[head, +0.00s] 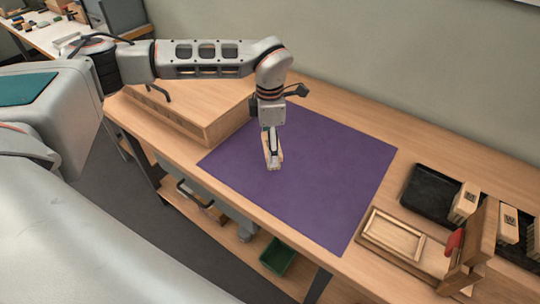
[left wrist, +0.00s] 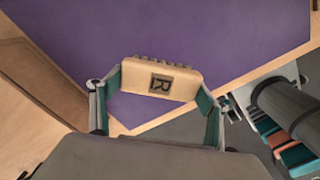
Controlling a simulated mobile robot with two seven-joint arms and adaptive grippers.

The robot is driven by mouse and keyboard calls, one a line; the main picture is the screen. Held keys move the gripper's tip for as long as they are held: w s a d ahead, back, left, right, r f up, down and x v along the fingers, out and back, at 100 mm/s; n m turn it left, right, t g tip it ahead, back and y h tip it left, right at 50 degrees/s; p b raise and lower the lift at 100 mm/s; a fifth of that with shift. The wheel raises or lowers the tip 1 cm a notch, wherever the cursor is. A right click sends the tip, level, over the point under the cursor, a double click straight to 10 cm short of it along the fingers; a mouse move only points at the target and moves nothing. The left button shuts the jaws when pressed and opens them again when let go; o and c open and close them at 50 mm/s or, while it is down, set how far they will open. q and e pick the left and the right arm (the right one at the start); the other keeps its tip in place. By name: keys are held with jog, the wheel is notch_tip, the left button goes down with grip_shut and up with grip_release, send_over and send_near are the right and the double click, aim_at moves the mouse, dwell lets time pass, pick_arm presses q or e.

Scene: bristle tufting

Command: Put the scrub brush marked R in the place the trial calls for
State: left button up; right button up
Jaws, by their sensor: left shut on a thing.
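The scrub brush marked R (left wrist: 160,82) is a pale wooden block with dark bristles along one edge, seen in the left wrist view. A dark square with the letter R is on its face. My left gripper (left wrist: 157,92) is shut on it, one finger at each end. In the head view my left gripper (head: 272,163) hangs over the purple mat (head: 330,180) with the brush mostly hidden between the fingers. I cannot tell how high the brush is above the mat. My right gripper is not in view.
A wooden box (head: 170,122) stands left of the mat. To the right are a wooden tray (head: 372,238), a black tray (head: 415,203), and pale blocks, one (head: 509,222) with a dark mark. A red piece (head: 455,242) sits by a wooden fixture. A green bin (head: 278,257) is below the table.

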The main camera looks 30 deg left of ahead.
pick_arm(q)
notch_tip(320, 180, down, 4)
jog(key=shift+f, duration=0.3)
jog(key=shift+f, duration=0.2)
jog(key=o, duration=1.1)
jog(key=shift+o, duration=0.2)
jog(key=shift+r, duration=0.1)
jog(key=shift+r, duration=0.2)
notch_tip(320, 180, up, 12)
jog(key=shift+f, duration=0.1)
